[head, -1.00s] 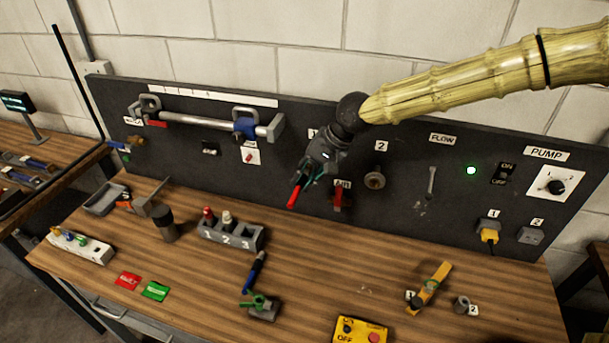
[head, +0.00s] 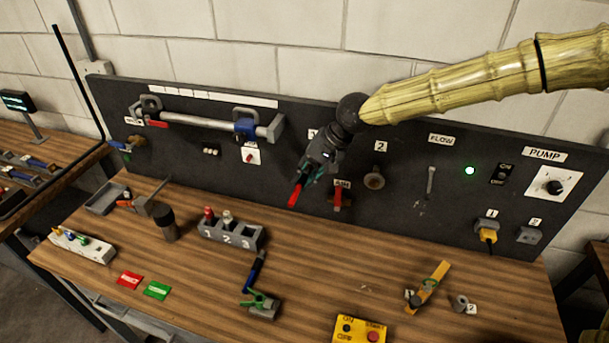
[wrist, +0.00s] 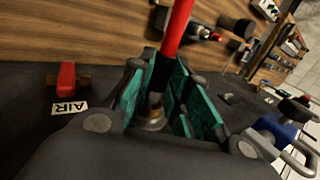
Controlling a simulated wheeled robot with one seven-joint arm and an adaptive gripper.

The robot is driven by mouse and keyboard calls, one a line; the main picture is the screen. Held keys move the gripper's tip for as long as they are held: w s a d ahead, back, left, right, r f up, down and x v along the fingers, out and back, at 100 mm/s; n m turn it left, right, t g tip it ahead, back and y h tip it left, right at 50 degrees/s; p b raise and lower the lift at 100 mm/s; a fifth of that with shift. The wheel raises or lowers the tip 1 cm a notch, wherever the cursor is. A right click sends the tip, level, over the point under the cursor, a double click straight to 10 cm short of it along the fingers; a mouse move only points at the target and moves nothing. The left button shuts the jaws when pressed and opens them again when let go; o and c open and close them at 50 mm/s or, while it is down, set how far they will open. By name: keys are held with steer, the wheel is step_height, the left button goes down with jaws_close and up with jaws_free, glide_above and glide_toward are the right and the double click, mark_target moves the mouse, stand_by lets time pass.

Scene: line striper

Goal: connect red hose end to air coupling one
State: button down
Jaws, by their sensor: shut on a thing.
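My gripper (head: 310,176) is in front of the dark panel, shut on the red hose end. The red hose (head: 296,194) sticks out down and left from the fingers; in the wrist view it (wrist: 178,28) rises from between the green-padded fingers (wrist: 160,95). A round brass fitting (wrist: 153,112) shows between the fingers, close to the panel; it looks like air coupling one. In the head view my gripper hides that coupling. I cannot tell whether hose end and coupling are joined. Coupling two (head: 374,181) is bare, to the right.
A red-handled air valve (head: 338,198) sits just right of and below my gripper; its AIR label (wrist: 68,107) shows in the wrist view. A clamped bar (head: 205,122) is to the left. Below, the bench carries a numbered grey block (head: 231,238) and a yellow control box (head: 360,330).

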steer(key=shift+w+d+r+p, duration=0.1)
steer(key=shift+w+d+p, duration=0.1)
steer(key=shift+w+p, duration=0.35)
steer(key=c, duration=0.9)
jaws_free()
steer(key=shift+c, duration=0.2)
steer(key=shift+p+v, duration=0.7)
steer(key=shift+v, duration=2.75)
